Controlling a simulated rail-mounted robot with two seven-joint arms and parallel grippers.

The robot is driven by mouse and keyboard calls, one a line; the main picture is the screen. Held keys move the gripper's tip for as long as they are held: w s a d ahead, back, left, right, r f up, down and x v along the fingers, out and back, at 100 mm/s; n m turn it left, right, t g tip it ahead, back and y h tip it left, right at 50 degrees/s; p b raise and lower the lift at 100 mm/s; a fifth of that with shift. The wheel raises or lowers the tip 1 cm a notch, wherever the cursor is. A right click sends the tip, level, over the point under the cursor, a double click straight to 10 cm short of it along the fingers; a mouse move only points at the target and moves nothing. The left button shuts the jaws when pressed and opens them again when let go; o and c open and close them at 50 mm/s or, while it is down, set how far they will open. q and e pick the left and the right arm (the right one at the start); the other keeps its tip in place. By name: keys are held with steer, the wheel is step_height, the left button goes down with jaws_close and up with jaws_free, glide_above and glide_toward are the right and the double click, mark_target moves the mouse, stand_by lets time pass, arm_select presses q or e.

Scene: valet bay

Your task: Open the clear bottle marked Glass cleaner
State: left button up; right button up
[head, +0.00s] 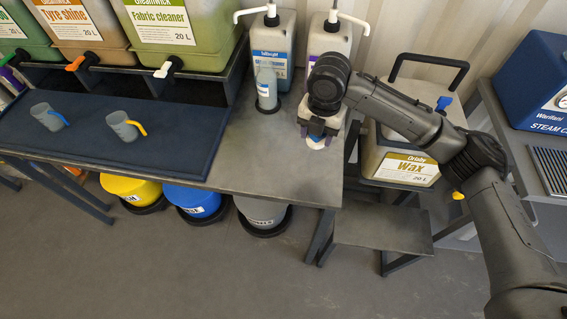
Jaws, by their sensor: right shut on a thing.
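My right gripper (317,126) is near the right end of the grey bench and points down. It is shut on a small white and blue object (316,142), mostly hidden by the jaws; I cannot tell what it is or read any marking. A small pale, see-through bottle (267,90) with a blue and white label stands upright to the left of the gripper, apart from it. Its label is too small to read, so I cannot tell which of the two is the Glass cleaner bottle. My left gripper is not in view.
Pump canisters (285,40) stand behind the bottle. Two clear jugs (120,126) stand on the dark blue mat (70,145), below large Tyre shine and Fabric cleaner containers (180,35). A Wax canister (400,160) stands right of the bench. The bench front (265,165) is clear.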

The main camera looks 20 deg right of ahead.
step_height(320, 180, down, 2)
steer(key=d+f+b, duration=0.1)
steer(key=d, duration=0.2)
steer(key=b, duration=0.3)
glide_above(284, 158)
step_height(284, 158, down, 6)
steer(key=shift+r, duration=0.15)
steer(key=shift+f+b, duration=0.75)
steer(key=shift+f, duration=1.35)
steer(key=shift+s, duration=0.1)
steer(key=o, duration=1)
step_height(284, 158, up, 12)
steer(key=p, duration=0.3)
steer(key=shift+d+m+p, duration=0.15)
steer(key=shift+m+p, duration=0.15)
steer(key=shift+p, duration=0.1)
